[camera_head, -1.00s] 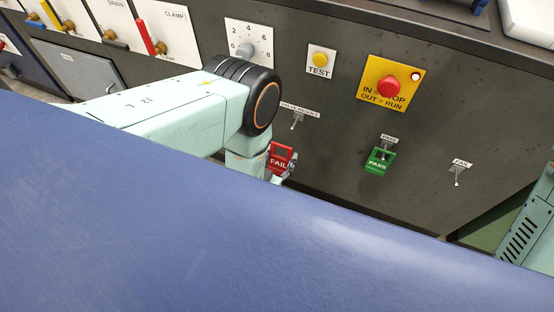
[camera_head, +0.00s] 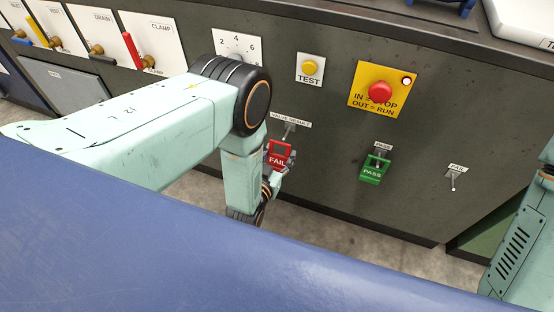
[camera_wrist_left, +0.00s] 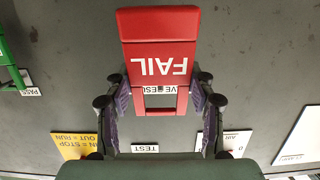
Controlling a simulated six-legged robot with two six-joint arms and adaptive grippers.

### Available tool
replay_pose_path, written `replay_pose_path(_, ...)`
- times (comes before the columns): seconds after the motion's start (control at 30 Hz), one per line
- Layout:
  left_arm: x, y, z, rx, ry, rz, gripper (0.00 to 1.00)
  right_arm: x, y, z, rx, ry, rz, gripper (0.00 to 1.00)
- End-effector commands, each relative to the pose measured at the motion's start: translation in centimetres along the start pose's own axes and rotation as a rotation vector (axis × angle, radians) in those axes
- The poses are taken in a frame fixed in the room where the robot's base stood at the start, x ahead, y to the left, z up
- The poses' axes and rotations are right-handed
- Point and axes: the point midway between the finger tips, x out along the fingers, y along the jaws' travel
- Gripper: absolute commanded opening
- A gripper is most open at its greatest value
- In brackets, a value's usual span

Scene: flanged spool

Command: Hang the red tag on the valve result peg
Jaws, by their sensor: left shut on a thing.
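The red tag (camera_head: 277,160), marked FAIL, is a plate with an open frame at its top. My left gripper (camera_head: 287,172) is shut on it, and the fingers (camera_wrist_left: 160,92) flank the frame in the left wrist view. The valve result peg (camera_head: 289,128) sticks out of the dark panel under its VALVE RESULT label, just above the tag. In the left wrist view the label (camera_wrist_left: 151,90) shows through the tag's opening (camera_wrist_left: 173,101), with a small dark shape that may be the peg. I cannot tell whether tag and peg touch.
A green PASS tag (camera_head: 373,171) hangs on the pass peg to the right. The fail peg (camera_head: 452,182) is bare. Above are the yellow TEST button (camera_head: 310,67) and red stop button (camera_head: 380,92). My right arm shows at the right edge.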

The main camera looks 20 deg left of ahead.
Motion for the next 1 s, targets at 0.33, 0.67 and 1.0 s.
replay_pose_path(0.33,1.8,0.0,-0.3,0.0,0.002,0.0,0.28,1.0,0.0,0.0,0.0,0.0,0.0,0.0)
replay_pose_path(0.67,3.5,0.0,-0.6,0.0,0.002,0.0,0.28,1.9,0.0,0.0,0.0,0.0,0.0,0.0)
replay_pose_path(1.0,5.0,0.0,-0.4,0.0,0.003,0.0,0.28,3.0,0.0,0.0,0.0,0.0,0.0,0.0)
